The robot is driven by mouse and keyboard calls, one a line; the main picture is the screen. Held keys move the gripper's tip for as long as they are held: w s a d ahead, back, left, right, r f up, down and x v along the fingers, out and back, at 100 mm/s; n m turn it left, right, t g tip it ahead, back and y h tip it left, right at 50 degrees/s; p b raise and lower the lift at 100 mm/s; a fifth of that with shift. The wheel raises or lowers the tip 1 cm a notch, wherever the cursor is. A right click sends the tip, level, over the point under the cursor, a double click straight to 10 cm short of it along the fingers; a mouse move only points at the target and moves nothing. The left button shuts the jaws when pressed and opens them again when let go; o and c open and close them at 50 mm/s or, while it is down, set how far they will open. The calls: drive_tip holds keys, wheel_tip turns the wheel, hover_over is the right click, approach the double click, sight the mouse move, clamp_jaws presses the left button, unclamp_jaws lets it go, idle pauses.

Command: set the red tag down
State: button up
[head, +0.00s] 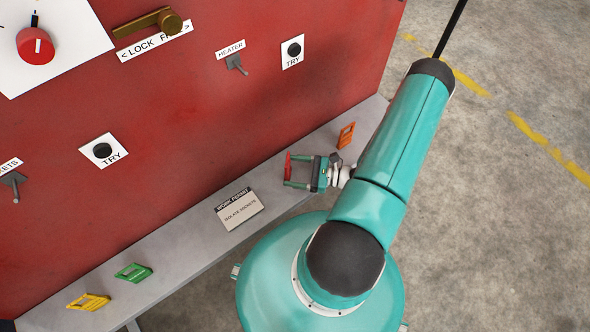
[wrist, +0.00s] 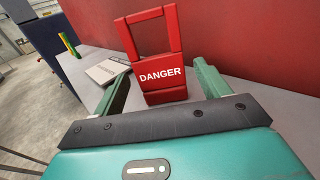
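The red tag (wrist: 163,75) reads DANGER and has an open frame at its top. In the wrist view it stands upright, leaning slightly, between the fingertips of my gripper (wrist: 163,72). A gap shows between the tag and the left finger; the right finger is very close to it. The fingers look open around the tag. In the head view the red tag (head: 288,164) is a thin strip at the tips of my gripper (head: 288,172), over the grey shelf (head: 185,245). Its lower edge appears at the shelf surface, but contact is hard to tell.
On the shelf are an orange tag (head: 346,135) just right of my gripper, a work permit card (head: 239,208) to the left, and green (head: 134,272) and yellow (head: 88,301) tags farther left. The red panel (head: 215,120) rises behind. Bare shelf lies between these things.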

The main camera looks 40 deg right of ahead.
drive_tip(key=shift+r, duration=0.15)
drive_tip(key=v, duration=1.2)
drive_tip(key=w+a+r+n+g+h, duration=0.1)
drive_tip(key=w+a+r+n+g, duration=0.3)
drive_tip(key=r, duration=0.4)
drive_tip(key=w+a+r+n+g+h, duration=0.2)
drive_tip(key=r+n+g, duration=0.35)
drive_tip(key=r, duration=0.25)
drive_tip(key=w+a+r+n+g+h, duration=0.1)
drive_tip(key=w+a+r+n+g, duration=0.2)
drive_tip(key=r+n, duration=0.4)
drive_tip(key=s+a+r+n+t+h, duration=0.2)
drive_tip(key=a+r+n+h, duration=0.2)
drive_tip(key=r, duration=0.6)
drive_tip(key=s+a+r+n+t+h, duration=0.3)
drive_tip(key=a+r+n, duration=0.3)
drive_tip(key=a+r, duration=0.3)
wheel_tip(320, 180, up, 2)
drive_tip(key=shift+s+r+h, duration=0.1)
drive_tip(key=shift+s+h, duration=0.2)
drive_tip(key=shift+h, duration=0.6)
